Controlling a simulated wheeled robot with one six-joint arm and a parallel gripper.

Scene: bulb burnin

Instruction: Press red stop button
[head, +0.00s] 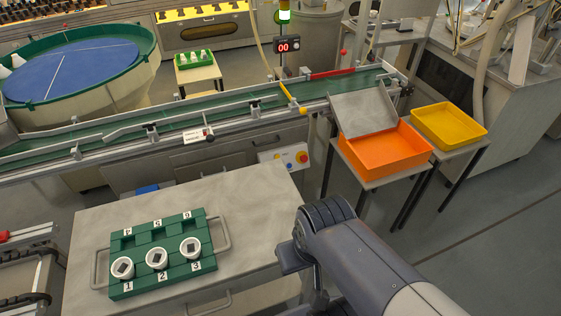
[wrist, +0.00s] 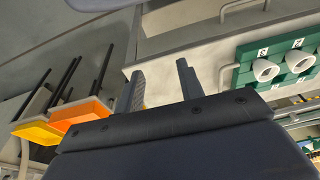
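The red stop button (head: 303,157) is a round red knob on a yellow ground. It sits at the right end of a small pale control box (head: 284,157) on the conveyor's near side, in the head view. Smaller coloured buttons are beside it. In the wrist view I cannot make out the button or the box. My gripper (wrist: 158,82) shows two dark fingers standing apart with nothing between them. In the head view my arm (head: 340,235) is at the lower right, below and apart from the box; its fingertips are hidden there.
A grey cabinet top (head: 245,205) with a green numbered rack (head: 150,230) holding white cups lies to the left of my arm. The green conveyor (head: 230,115) runs behind the box. Orange (head: 385,155) and yellow (head: 450,125) bins stand to the right. Floor (head: 480,230) is open at lower right.

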